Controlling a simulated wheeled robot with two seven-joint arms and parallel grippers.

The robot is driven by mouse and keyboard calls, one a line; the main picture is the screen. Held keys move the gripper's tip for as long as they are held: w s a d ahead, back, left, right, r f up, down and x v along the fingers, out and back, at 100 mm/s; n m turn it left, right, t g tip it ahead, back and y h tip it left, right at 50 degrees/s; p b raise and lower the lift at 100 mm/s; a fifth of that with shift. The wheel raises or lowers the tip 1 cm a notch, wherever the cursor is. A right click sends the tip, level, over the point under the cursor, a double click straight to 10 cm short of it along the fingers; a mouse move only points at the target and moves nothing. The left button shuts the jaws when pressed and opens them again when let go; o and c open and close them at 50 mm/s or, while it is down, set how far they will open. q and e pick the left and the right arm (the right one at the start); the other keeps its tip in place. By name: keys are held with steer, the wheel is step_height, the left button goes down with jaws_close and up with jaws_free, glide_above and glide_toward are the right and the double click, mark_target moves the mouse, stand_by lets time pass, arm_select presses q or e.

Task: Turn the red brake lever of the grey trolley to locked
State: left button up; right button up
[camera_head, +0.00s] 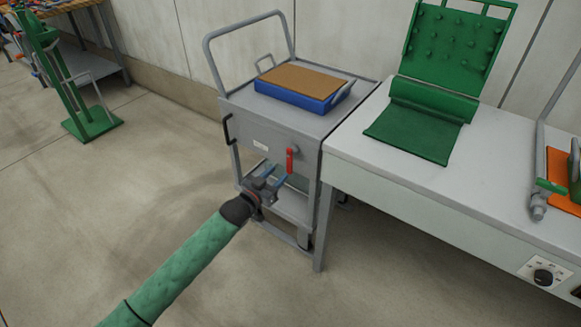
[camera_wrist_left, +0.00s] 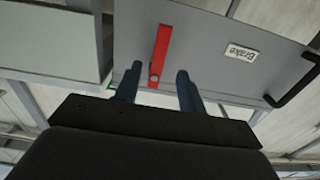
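The grey trolley (camera_head: 262,138) stands left of the long bench in the head view. Its red brake lever (camera_head: 290,160) is upright on the front panel, near the panel's right side. The red lever (camera_wrist_left: 160,55) also shows in the wrist view, with a round pivot near its lower end there, beside a white "Brake" label (camera_wrist_left: 241,52). My left gripper (camera_head: 277,172) is open in front of the panel, near the lever's lower end. In the wrist view its two fingers (camera_wrist_left: 158,83) appear either side of the lever; contact cannot be told. My right gripper is out of view.
A blue tray (camera_head: 297,101) with a brown top sits on the trolley. A black handle (camera_head: 227,129) projects at the panel's left. The bench (camera_head: 400,160) stands close on the right, carrying a green mat (camera_head: 415,133). Floor to the left is clear up to a green stand (camera_head: 92,124).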

mark_target(288, 164)
arm_select(q)
steer(key=shift+x, duration=3.85)
steer(key=shift+r, duration=0.15)
jaws_close()
